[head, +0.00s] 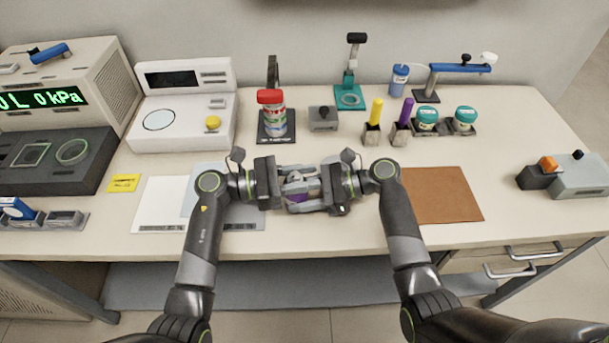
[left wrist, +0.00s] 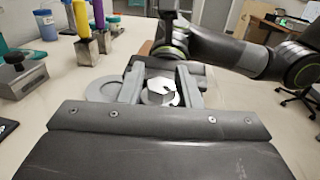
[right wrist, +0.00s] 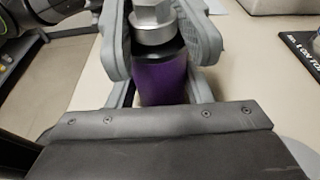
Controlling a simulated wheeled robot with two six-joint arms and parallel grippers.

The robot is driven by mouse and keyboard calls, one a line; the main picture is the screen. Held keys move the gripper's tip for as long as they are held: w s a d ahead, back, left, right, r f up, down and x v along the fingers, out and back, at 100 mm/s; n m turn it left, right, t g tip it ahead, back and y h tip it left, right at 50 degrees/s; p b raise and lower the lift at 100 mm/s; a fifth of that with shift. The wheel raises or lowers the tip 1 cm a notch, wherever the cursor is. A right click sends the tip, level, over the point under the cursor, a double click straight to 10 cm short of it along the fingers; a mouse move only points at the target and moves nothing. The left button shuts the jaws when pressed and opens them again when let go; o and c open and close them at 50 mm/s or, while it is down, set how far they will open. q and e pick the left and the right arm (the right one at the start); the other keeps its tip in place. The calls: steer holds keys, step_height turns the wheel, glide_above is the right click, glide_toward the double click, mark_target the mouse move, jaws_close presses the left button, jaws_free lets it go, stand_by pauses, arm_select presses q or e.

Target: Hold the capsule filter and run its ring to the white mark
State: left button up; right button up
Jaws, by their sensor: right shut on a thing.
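The capsule filter has a purple body (right wrist: 162,78) with a dark collar and a silver metal ring and hexagonal end (right wrist: 152,25) above it in the right wrist view. My right gripper (head: 322,194) is shut on the purple body, between its two grey fingers. My left gripper (head: 290,190) faces it from the left, close in, above the front of the bench. In the left wrist view the silver hexagonal end (left wrist: 160,93) lies between my left fingers, which look spread around it. The fingers hide much of the filter, and I cannot make out the white mark.
A brown mat (head: 445,195) lies to the right, white and blue sheets (head: 160,205) to the left. Behind stand a red-capped container (head: 271,110), a small grey block (head: 323,119), and yellow (head: 375,110) and purple (head: 406,110) handled tools. The bench's front edge is close.

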arm_select(q)
steer(key=o, duration=0.4)
steer(key=a, duration=0.4)
steer(key=s+a, duration=0.1)
steer(key=a, duration=0.7)
steer(key=shift+s, duration=0.25)
arm_select(e)
steer(key=o, duration=1.6)
steer(key=shift+c, duration=0.2)
steer(key=v, duration=1.2)
